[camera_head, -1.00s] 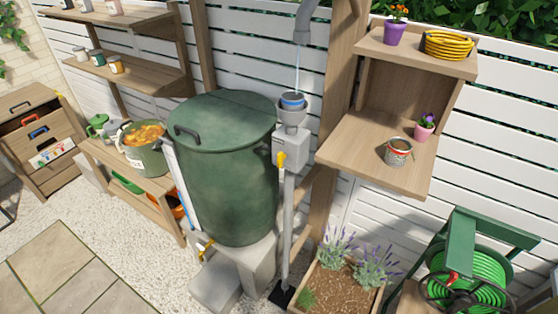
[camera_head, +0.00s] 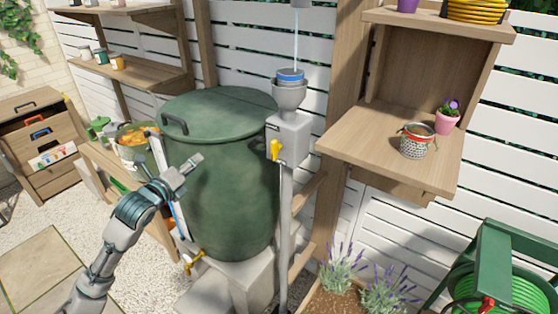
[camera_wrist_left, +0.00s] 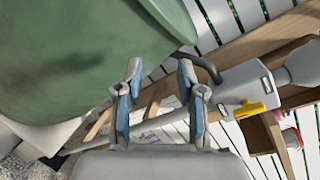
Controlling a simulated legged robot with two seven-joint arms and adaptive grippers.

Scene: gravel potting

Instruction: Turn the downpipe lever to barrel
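The yellow downpipe lever (camera_head: 276,150) sits on the front of the grey diverter box (camera_head: 290,138), pointing roughly up and down in the head view. It also shows in the left wrist view (camera_wrist_left: 248,110), right of the fingers. The green barrel (camera_head: 222,190) stands left of the box. My left gripper (camera_head: 177,166) is in front of the barrel, left of the lever and apart from it. In the left wrist view its two fingers (camera_wrist_left: 160,95) are spread with nothing between them. My right gripper is out of view.
Water falls into the grey funnel (camera_head: 289,92) above the box. A wooden shelf (camera_head: 365,150) with a tin (camera_head: 416,143) and a potted flower stands to the right. A brass-coloured tap (camera_head: 194,262) sits low on the barrel. Lavender (camera_head: 342,268) grows below the shelf.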

